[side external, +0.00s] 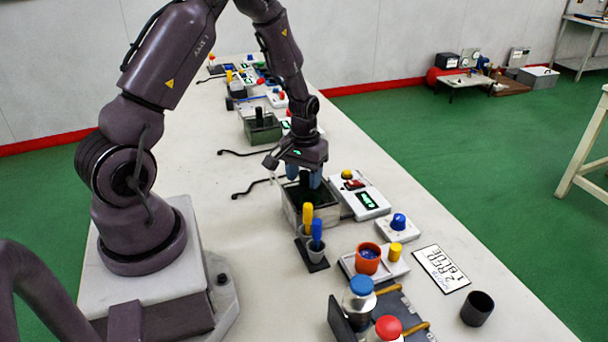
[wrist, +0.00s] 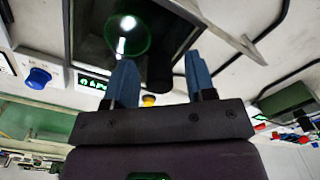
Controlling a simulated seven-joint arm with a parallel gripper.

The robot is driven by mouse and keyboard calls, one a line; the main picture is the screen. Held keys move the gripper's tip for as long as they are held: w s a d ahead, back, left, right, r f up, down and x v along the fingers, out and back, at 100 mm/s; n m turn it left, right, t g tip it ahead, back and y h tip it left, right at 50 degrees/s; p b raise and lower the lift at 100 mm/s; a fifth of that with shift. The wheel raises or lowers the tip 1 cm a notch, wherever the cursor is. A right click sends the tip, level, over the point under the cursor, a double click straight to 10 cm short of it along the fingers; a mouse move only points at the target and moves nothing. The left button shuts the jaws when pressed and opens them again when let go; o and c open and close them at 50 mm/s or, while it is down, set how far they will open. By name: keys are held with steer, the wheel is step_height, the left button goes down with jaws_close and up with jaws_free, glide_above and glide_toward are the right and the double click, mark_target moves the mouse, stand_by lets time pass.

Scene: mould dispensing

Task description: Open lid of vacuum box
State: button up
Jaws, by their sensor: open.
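The vacuum box (side external: 293,214) is a grey-green open-framed box on the table, below my gripper. A dark upright post, seemingly the lid's handle (side external: 304,181), rises from its top. My gripper (side external: 303,174) points down with its blue fingers apart, one on either side of this post. In the wrist view, my gripper (wrist: 161,83) is open, and the dark handle (wrist: 159,72) shows between and beyond the fingers. The box's dark top (wrist: 98,22) with a bright round reflection fills the upper middle. Whether the fingers touch the handle cannot be told. The lid appears to be on the box.
A control panel with green display (side external: 367,200) adjoins the box on the right. A holder with yellow and blue handled tools (side external: 317,262) stands in front. An orange cup (side external: 368,258), a blue-capped jar (side external: 359,298) and a red-capped jar (side external: 388,328) stand nearer. A similar green box (side external: 262,130) is farther back.

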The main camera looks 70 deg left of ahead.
jaws_close()
steer(key=a, duration=0.9)
steer(key=shift+a, duration=0.4)
jaws_free()
step_height(320, 180, up, 13)
